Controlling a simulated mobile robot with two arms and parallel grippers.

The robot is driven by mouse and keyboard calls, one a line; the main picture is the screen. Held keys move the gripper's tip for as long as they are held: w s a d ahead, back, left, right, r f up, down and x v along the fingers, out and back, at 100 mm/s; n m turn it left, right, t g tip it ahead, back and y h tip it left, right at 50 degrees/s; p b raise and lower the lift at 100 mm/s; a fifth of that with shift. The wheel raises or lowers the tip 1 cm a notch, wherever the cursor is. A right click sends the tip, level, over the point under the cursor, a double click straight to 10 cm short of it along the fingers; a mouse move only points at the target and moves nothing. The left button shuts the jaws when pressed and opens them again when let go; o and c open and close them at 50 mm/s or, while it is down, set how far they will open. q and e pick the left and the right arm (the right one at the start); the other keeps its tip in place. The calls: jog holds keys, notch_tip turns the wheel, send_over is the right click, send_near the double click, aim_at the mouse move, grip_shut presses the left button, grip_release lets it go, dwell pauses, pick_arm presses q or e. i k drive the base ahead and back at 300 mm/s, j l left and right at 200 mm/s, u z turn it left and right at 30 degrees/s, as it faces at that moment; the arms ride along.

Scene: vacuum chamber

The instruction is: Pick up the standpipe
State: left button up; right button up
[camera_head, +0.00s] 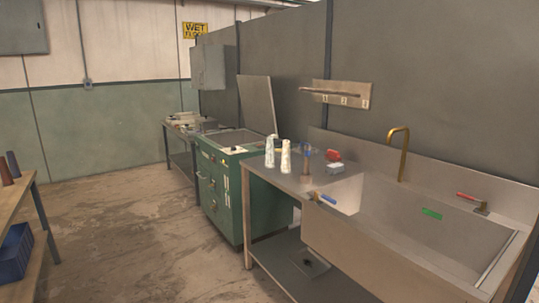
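No object is clearly identifiable as the standpipe. A slender upright brown and dark piece (307,160) stands on the steel counter left of the sink basin; I cannot tell if it is the standpipe. A curved brass-coloured pipe (402,150) rises behind the sink (365,235) and looks like a tap. Neither of my grippers is in view.
Two pale bottles (286,157), a red item (332,155), a pale block (334,168) and a blue-handled tool (323,198) crowd the counter. A green piece (431,214) lies in the basin. A green cabinet (221,190) adjoins. The floor (140,235) is clear.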

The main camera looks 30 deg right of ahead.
aim_at(308, 153)
jog(key=z, duration=1.35)
jog(key=i+j+z, duration=0.1)
jog(key=i+j, duration=0.3)
jog(key=i, duration=0.15)
